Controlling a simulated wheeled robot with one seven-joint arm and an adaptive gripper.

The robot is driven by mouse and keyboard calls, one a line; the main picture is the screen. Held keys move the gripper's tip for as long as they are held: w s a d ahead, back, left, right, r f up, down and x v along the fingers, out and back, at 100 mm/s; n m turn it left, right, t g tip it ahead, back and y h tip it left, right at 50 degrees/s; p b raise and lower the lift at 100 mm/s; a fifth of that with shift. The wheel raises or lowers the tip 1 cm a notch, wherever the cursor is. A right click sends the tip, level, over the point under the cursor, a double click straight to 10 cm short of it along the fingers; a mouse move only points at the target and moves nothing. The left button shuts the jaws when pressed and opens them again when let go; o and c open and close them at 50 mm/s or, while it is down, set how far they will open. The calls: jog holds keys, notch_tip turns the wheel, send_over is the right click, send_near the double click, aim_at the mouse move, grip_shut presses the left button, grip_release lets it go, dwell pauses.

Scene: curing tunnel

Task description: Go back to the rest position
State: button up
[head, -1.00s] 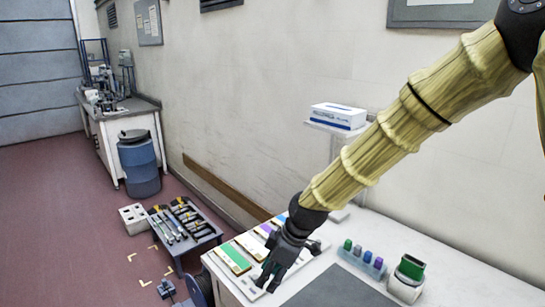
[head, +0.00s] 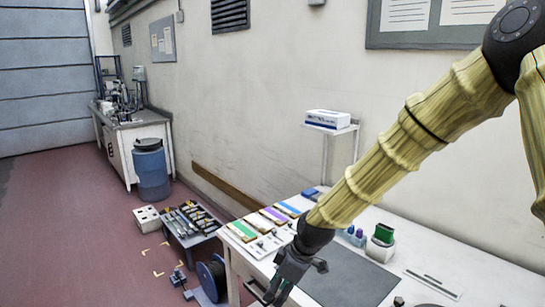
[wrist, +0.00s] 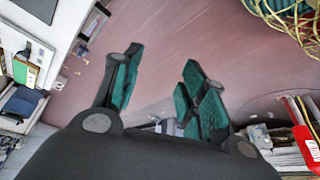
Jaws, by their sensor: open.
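My gripper (head: 276,288) hangs at the lower middle of the head view, beside the front edge of the white table (head: 455,262). In the wrist view my gripper (wrist: 160,88) shows its teal-padded fingers spread apart, with nothing between them. The red floor (wrist: 185,40) lies beyond the fingers. My arm crosses the right side of the head view and hides part of the table.
The table holds colour-striped cards (head: 242,231), a dark mat (head: 352,275) and a green-topped container (head: 382,236). A cable reel (head: 212,276) and a low rack of tools (head: 190,225) stand left of it. A blue barrel (head: 151,172) stands farther back. Red floor at left is clear.

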jog(key=s+d+f+m, duration=0.3)
jog(key=s+f, duration=0.1)
jog(key=f, duration=0.4)
jog(key=s+d+f+m+h, duration=0.1)
jog(key=s+d+f+m, duration=0.2)
jog(key=f, duration=0.5)
jog(key=s+d+f+m, duration=0.25)
jog(key=s+f, duration=0.35)
jog(key=f, duration=0.3)
jog(key=s+d+f+m+h, duration=0.1)
jog(key=s+d+f+m, duration=0.1)
jog(key=s, duration=0.5)
jog(key=s+d+f+m+h, duration=0.1)
jog(key=s+d+f+m, duration=0.1)
jog(key=s+d+f, duration=0.2)
jog(key=s+d+f+m+g+h, duration=0.1)
jog(key=s+d+f+m, duration=0.1)
jog(key=s+d, duration=0.4)
jog(key=s+f, duration=0.1)
jog(key=s, duration=0.3)
jog(key=shift+d+f, duration=0.3)
